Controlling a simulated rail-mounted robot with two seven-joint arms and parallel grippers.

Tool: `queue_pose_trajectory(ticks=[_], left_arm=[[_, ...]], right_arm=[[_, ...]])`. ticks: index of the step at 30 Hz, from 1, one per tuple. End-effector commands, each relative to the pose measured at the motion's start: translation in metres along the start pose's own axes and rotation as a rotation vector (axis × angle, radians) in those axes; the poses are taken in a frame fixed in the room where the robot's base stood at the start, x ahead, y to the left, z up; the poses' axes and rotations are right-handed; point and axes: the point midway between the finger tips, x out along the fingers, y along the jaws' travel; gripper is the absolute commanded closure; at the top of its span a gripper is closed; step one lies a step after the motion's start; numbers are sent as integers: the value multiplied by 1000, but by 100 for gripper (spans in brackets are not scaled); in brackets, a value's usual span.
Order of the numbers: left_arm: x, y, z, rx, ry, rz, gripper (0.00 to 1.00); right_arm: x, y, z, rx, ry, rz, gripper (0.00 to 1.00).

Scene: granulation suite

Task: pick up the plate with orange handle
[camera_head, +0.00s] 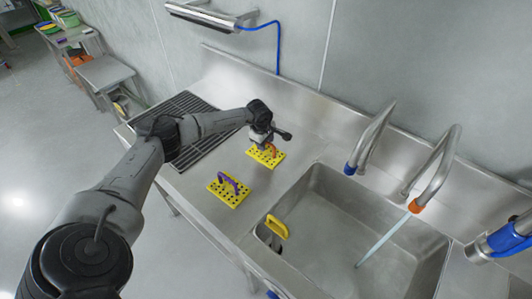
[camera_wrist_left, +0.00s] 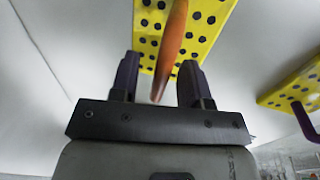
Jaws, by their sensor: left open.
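The plate with orange handle (camera_head: 278,158) is a yellow plate with dark holes, lying on the steel counter left of the sink in the head view. Its orange handle (camera_wrist_left: 171,50) runs between the fingers in the left wrist view, and the yellow plate (camera_wrist_left: 207,20) lies beyond it. My left gripper (camera_head: 268,146) is right over this plate; its fingers (camera_wrist_left: 158,80) are open, one on each side of the handle's near end. I cannot tell whether they touch it. My right gripper is not in view.
A similar yellow plate with purple handle (camera_head: 229,190) lies nearer on the counter; it also shows in the wrist view (camera_wrist_left: 291,88). A drain grate (camera_head: 178,125) and taps (camera_head: 372,135) are nearby.

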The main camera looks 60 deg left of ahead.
Motion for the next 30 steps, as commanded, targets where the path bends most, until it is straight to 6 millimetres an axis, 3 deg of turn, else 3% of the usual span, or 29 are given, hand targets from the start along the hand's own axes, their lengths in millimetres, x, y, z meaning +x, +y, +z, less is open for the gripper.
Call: queue_pose_trajectory(ticks=[3,16,30], left_arm=[[0,0,0,0,0,0,58],[0,0,0,-1,0,-1,100],[-1,1,0,-1,-1,1,100]], right_arm=[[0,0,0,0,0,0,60],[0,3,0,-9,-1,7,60],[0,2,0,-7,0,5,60]])
